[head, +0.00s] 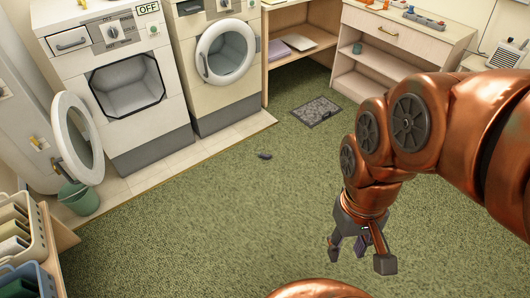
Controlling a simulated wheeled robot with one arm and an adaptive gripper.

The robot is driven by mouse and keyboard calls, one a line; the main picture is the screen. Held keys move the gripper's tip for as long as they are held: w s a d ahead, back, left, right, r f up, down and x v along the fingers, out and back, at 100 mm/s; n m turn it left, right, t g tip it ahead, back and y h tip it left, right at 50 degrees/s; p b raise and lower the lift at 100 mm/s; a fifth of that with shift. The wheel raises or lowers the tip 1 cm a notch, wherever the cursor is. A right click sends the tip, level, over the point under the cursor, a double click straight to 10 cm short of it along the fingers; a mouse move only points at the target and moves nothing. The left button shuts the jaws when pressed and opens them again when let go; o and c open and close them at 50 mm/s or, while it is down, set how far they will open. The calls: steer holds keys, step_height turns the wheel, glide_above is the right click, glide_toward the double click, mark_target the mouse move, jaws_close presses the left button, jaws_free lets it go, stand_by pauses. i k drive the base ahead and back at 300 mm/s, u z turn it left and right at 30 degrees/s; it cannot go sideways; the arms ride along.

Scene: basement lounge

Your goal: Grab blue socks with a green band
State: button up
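My gripper (358,254) hangs over the green carpet at the lower right, pointing down. Its two fingers are spread apart. A small purplish-grey shape (362,242) shows between the fingers, partly hidden by them; I cannot tell whether it is a sock or touches the gripper. A small dark, bluish-grey item (264,155) lies on the carpet near the middle, well to the left of and beyond my gripper. It is too small to tell whether it is a sock, and no green band can be made out.
A washer (110,35) with its round door (77,141) open and a second machine (222,105) stand at the back left. A green bucket (80,200) and crates (22,228) are at left. A grey mat (315,112) lies near shelves. The central carpet (200,225) is mostly clear.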

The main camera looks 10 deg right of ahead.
mark_target(260, 155)
steer(key=z, duration=0.05)
steer(key=k, duration=0.3)
steer(key=z, duration=0.7)
steer(key=i, duration=1.7)
steer(key=u, duration=0.7)
steer(key=i, duration=0.75)
steer(key=u, duration=1.35)
steer(key=i, duration=0.4)
steer(key=u, duration=0.35)
